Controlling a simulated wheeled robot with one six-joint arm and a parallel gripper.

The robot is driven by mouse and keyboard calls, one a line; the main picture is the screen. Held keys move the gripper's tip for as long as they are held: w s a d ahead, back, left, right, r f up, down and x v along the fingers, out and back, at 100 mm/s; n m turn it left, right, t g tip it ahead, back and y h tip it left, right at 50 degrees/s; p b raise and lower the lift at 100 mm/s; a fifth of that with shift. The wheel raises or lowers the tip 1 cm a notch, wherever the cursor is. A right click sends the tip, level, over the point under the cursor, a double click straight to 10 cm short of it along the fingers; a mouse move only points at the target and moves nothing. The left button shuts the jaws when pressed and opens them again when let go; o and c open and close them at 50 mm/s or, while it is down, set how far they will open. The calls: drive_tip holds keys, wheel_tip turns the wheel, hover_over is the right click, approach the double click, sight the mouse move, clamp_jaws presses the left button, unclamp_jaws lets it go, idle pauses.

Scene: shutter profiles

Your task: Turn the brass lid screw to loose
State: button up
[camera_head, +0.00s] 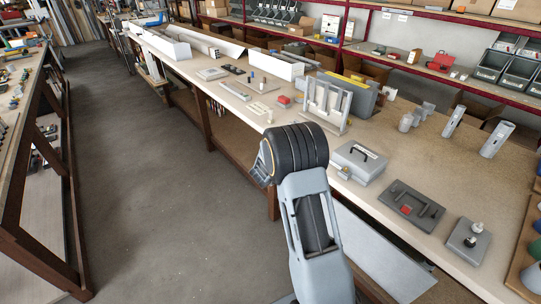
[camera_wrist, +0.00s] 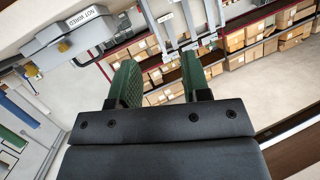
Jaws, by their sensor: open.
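A grey box (camera_head: 358,162) with a black handle on its lid stands near the front edge of the bench. A small brass-coloured piece, seemingly the lid screw (camera_head: 344,172), sits at its front left side. In the wrist view the grey box (camera_wrist: 75,38) is at upper left, with a label reading "NOT WIRED". In the head view my arm hides the gripper.
A grey upright frame (camera_head: 328,103) stands behind the box, beside a large grey case (camera_head: 352,93). A dark flat plate with a red part (camera_head: 410,206) and a grey block with a knob (camera_head: 467,240) lie to the right. The aisle floor (camera_head: 150,200) is clear.

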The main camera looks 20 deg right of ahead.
drive_tip(key=w+a+r+n+t+y+b, duration=0.1)
drive_tip(key=a+r+n+t+y, duration=0.2)
drive_tip(key=a+y, duration=0.2)
drive_tip(key=shift+w+a+r, duration=0.2)
drive_tip(key=shift+a+r, duration=0.15)
drive_tip(key=shift+a, duration=0.7)
drive_tip(key=shift+r, duration=0.1)
